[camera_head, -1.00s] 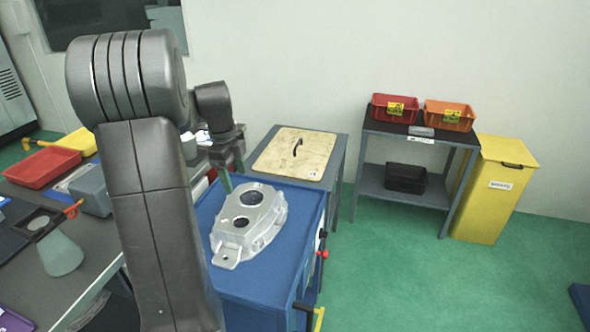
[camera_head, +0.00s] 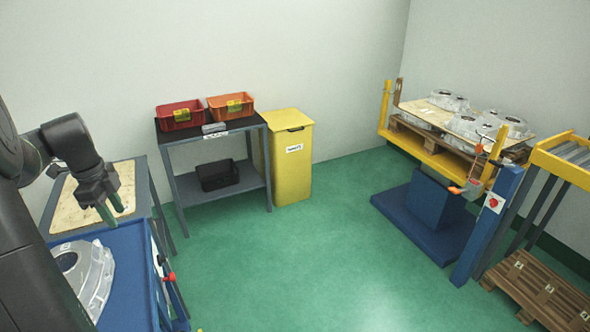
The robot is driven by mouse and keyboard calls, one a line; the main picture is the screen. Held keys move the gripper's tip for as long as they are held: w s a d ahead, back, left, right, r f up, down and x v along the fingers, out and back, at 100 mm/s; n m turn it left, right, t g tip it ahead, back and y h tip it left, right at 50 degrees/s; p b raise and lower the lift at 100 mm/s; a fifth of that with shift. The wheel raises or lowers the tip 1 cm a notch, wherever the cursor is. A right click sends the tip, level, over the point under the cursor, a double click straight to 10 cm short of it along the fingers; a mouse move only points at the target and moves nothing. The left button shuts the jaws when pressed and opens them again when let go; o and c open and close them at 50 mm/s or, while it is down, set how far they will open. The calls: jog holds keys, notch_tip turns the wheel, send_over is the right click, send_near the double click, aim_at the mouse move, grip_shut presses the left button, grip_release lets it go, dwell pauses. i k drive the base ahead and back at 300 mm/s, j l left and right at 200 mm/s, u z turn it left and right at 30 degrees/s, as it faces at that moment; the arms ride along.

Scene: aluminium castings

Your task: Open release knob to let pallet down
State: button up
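A wooden pallet (camera_head: 409,126) bearing several aluminium castings (camera_head: 449,100) sits raised on a yellow-framed lift (camera_head: 398,139) at the right. The lift has a blue column (camera_head: 433,199) and base. A red knob (camera_head: 493,202) shows on a white plate on the blue post at its near side. Small orange handles (camera_head: 456,190) show beside it; I cannot tell which part is the release knob. My gripper (camera_head: 112,209) is at the left, far from the lift, pointing down above the blue bench. Its two fingers look apart and empty.
A casting (camera_head: 88,274) lies on the blue bench (camera_head: 128,262) at the left. A grey shelf table (camera_head: 222,190) with red and orange bins, and a yellow bin (camera_head: 289,160), stand along the wall. Another pallet (camera_head: 540,290) lies low at right. The green floor between is clear.

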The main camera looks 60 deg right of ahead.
aim_at(493, 202)
jog(key=z, duration=3.45)
